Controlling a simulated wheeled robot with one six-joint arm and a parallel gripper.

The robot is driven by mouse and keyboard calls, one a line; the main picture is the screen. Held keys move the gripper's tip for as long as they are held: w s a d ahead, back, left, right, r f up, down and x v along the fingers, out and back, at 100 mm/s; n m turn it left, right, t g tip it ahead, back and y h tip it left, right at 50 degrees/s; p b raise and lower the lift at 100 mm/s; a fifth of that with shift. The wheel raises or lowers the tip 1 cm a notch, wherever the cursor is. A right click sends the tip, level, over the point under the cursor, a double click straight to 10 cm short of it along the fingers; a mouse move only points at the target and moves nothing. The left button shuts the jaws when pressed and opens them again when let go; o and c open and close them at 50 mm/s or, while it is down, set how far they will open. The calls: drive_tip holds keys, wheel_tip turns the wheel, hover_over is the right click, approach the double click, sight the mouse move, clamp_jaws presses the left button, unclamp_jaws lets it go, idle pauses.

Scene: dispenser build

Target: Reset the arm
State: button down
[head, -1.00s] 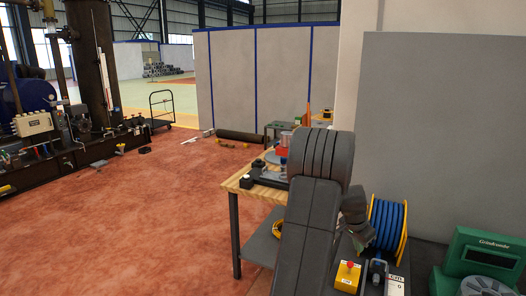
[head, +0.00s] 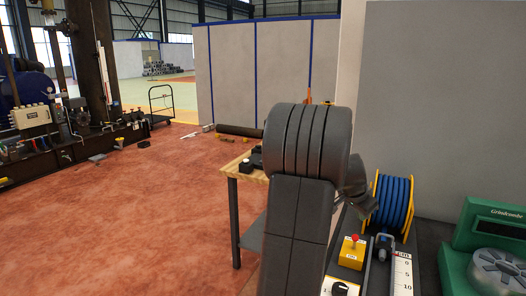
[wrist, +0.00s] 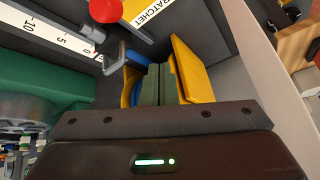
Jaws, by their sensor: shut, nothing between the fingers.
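My arm stands in the middle of the head view, its large dark joint covering much of the workbench and what lies on it. My gripper (wrist: 156,84) shows in the wrist view with its two dark fingers together and nothing between them. It is hidden behind my arm in the head view. Beyond the fingers, yellow plates and a bit of blue show, seemingly the blue hose reel. In the head view that reel (head: 392,203) stands right of my arm, with yellow flanges.
A yellow box (head: 351,252) with a red knob stands by a white scale strip (head: 403,272). A green machine (head: 487,231) is at the far right. The wooden workbench (head: 232,167) is partly hidden. Red floor (head: 140,220) on the left is open, with a trolley (head: 161,105) beyond.

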drive_tip(key=s+a+t+b, duration=0.1)
drive_tip(key=b, duration=0.4)
drive_tip(key=s+a+r+t+h+b, duration=0.1)
drive_tip(key=s+b, duration=0.1)
drive_tip(key=b, duration=0.3)
drive_tip(key=s+a+t+b, duration=0.1)
drive_tip(key=s+b, duration=0.1)
drive_tip(key=b, duration=0.3)
drive_tip(key=shift+s+a+r+m+h, duration=0.2)
drive_tip(key=shift+m+h, duration=0.1)
drive_tip(key=shift+h, duration=0.1)
drive_tip(key=s+a+r+t+b, duration=0.1)
drive_tip(key=s+a+r+b, duration=0.1)
drive_tip(key=s+b, duration=0.3)
drive_tip(key=shift+s+a+r+t+h, duration=0.25)
drive_tip(key=shift+s+a+t, duration=0.2)
drive_tip(key=shift+a, duration=0.35)
